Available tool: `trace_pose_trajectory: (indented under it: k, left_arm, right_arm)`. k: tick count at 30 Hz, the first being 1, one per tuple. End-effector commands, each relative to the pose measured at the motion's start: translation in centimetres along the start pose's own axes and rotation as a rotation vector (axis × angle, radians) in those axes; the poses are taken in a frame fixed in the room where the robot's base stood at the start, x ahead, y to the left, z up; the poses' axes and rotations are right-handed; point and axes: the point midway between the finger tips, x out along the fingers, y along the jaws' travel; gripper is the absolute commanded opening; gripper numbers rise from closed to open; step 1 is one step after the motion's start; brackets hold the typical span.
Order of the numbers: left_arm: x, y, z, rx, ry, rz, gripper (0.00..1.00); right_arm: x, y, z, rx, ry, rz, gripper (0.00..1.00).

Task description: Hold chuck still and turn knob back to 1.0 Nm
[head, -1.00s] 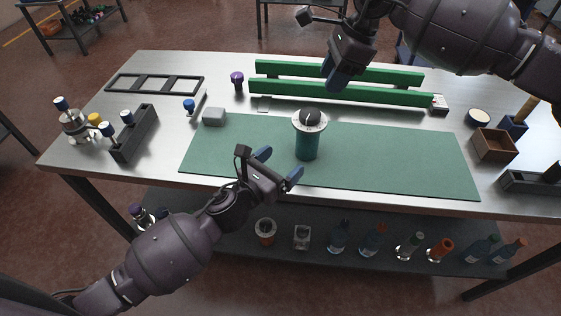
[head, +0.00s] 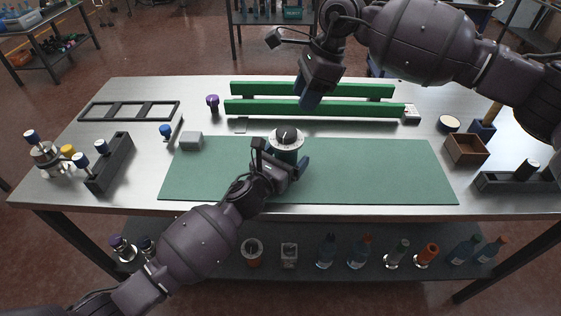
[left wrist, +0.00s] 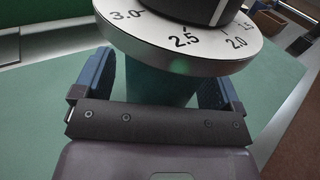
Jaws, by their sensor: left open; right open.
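The chuck is a teal upright cylinder with a white dial collar (head: 287,142) and a black knob (head: 286,133) on top. It stands on the green mat (head: 385,170). In the left wrist view the dial (left wrist: 185,48) reads 3.0, 2.5, 2.0 and 1.5, and part of the black knob (left wrist: 200,8) shows above it. My left gripper (head: 283,163) is open at the near side of the cylinder. In the left wrist view its blue fingers (left wrist: 158,85) flank the teal body (left wrist: 158,86), with gaps visible. My right gripper (head: 309,98) is open and empty, above and behind the chuck.
Green rails (head: 330,108) run behind the mat. A grey block (head: 191,141) and a blue-topped tool (head: 167,131) stand left of the chuck. A dark rack (head: 110,165) is further left, a brown box (head: 466,150) right. The mat's right half is clear.

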Motion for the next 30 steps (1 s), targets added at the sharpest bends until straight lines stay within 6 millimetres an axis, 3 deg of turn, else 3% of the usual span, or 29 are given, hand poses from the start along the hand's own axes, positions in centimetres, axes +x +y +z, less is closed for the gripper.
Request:
trace_pose_trajectory:
  k: [10,25,26,30]
  left_arm:
    - [0.23,-0.02,0.03,0.000,-0.001,0.000,0.87]
    - [0.20,-0.01,0.01,-0.001,0.000,0.000,0.11]
    - [0.20,-0.01,0.01,-0.001,0.000,0.000,0.57]
    - [0.19,-0.01,0.00,-0.001,0.000,0.000,0.36]
  right_arm:
    - [0.00,0.00,0.01,0.000,0.000,0.000,0.43]
    - [0.00,0.00,0.01,0.000,0.000,0.000,0.43]
    - [0.00,0.00,0.01,0.000,0.000,0.000,0.43]
    - [0.00,0.00,0.00,0.000,0.000,0.000,0.43]
